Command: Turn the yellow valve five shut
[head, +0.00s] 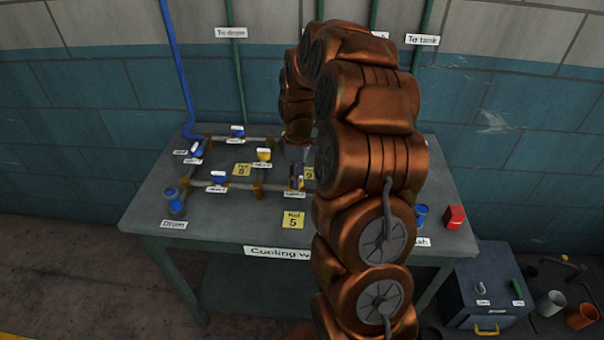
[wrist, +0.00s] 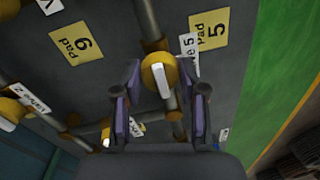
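The yellow valve five (wrist: 160,80) sits on a grey pipe in the wrist view, a round yellow knob with a white bar across its top. The bar lies roughly along the pipe. A label ending in 5 (wrist: 190,52) stands beside it, near the yellow Pad 5 plate (wrist: 209,29). My gripper (wrist: 160,66) is open, with one finger on each side of the knob. A gap shows on the left; I cannot tell whether the right finger touches. In the head view my gripper (head: 296,168) is over the pipework, and my arm hides much of the valve.
The grey table (head: 150,210) carries pipes, several blue-handled valves and another yellow valve (head: 264,154).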

